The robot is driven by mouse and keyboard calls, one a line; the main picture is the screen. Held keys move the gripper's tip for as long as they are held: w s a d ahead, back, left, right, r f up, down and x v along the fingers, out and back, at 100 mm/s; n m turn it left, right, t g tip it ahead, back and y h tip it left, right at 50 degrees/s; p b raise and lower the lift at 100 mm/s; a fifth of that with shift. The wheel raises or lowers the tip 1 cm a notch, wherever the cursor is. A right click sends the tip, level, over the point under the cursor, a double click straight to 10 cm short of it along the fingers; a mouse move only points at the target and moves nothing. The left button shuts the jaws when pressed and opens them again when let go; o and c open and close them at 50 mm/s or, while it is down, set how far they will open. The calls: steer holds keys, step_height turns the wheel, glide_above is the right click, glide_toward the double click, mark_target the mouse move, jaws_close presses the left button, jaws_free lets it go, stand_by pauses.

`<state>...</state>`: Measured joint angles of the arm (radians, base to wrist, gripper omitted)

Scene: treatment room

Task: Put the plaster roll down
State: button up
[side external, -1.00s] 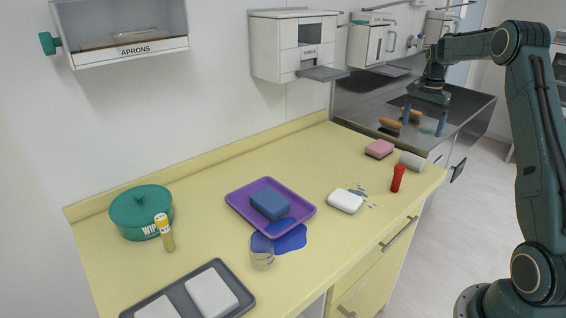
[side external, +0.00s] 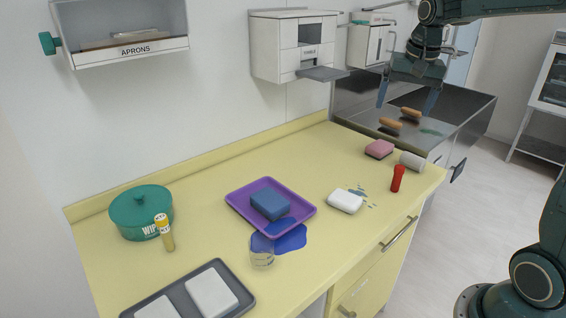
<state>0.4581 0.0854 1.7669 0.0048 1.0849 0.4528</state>
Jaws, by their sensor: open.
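A pale grey-white roll (side external: 412,160), which looks like the plaster roll, lies on its side at the right end of the yellow counter (side external: 300,155). It sits between a pink sponge (side external: 379,149) and a red bottle (side external: 397,178), apart from my gripper. My gripper (side external: 405,107) is open, fingers pointing down, with nothing seen between them. It appears above the steel worktop beyond the roll; its exact height is hard to tell.
Two orange-brown oblong things (side external: 390,125) lie on the steel worktop (side external: 460,113). A white block (side external: 345,200) sits by teal drops. A purple tray (side external: 236,197) holds a blue sponge (side external: 270,204); a beaker (side external: 262,254) stands by a blue spill.

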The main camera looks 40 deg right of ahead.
steer(key=s+a+f+n+t+y, duration=0.1)
steer(key=s+a+f+n+t, duration=0.1)
steer(key=s+a+n, duration=0.8)
steer(key=s+a+t, duration=0.1)
steer(key=s+a, duration=0.7)
steer(key=s, duration=0.1)
steer(key=shift+f, duration=0.2)
steer(key=shift+w+a, duration=0.1)
